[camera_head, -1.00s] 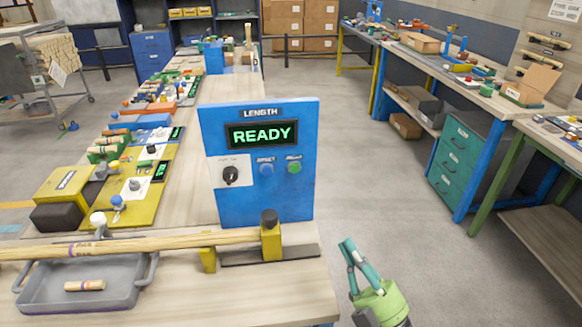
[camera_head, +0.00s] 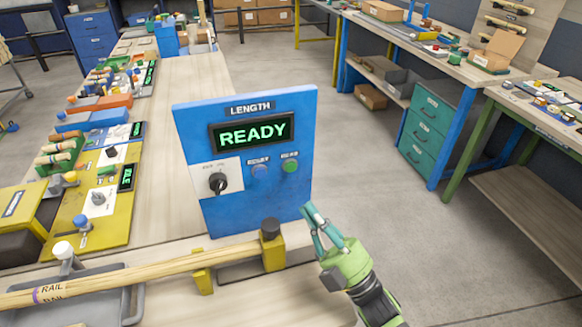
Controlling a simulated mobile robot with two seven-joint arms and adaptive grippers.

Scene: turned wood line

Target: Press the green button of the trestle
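The blue LENGTH panel (camera_head: 242,212) stands upright on the wooden bench, its display (camera_head: 252,132) reading READY in green. The green button (camera_head: 290,166) is on the panel's right side, with a blue button (camera_head: 259,171) to its left and a black rotary knob (camera_head: 218,183) on a white plate further left. My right gripper (camera_head: 308,210), with teal fingers and a green body, is below and slightly right of the green button, near the panel's lower right edge. Its fingers come together at the tips, with nothing between them. It looks apart from the button. My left gripper is out of view.
A long wooden rail (camera_head: 130,277) lies across the front of the bench, ending at a yellow stop (camera_head: 272,246) with a black knob. A grey tray (camera_head: 95,308) is under it. Yellow and blue stations line the left. Open floor (camera_head: 400,240) lies to the right.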

